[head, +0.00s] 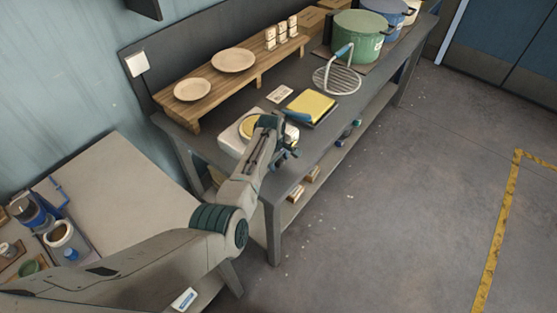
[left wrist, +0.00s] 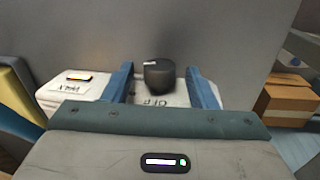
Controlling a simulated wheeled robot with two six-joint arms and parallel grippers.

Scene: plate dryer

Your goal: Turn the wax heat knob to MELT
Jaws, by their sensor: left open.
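The wax heater is a white box (head: 230,146) with a yellow round top, at the near end of the dark bench, partly hidden by my left arm. In the left wrist view its dark round knob (left wrist: 159,78) stands up from the white face (left wrist: 176,99), with a pale pointer mark on its top. My left gripper (head: 288,151) is open at the heater. In the left wrist view its blue fingers (left wrist: 160,84) stand on either side of the knob, apart from it. My right gripper is out of view.
A yellow pad (head: 312,105) and a wire rack (head: 337,80) lie farther along the bench. Behind is a wooden shelf (head: 215,89) with two plates. Green and blue pots (head: 357,42) stand at the far end. A cardboard box (left wrist: 284,98) shows right in the wrist view. Floor at right is clear.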

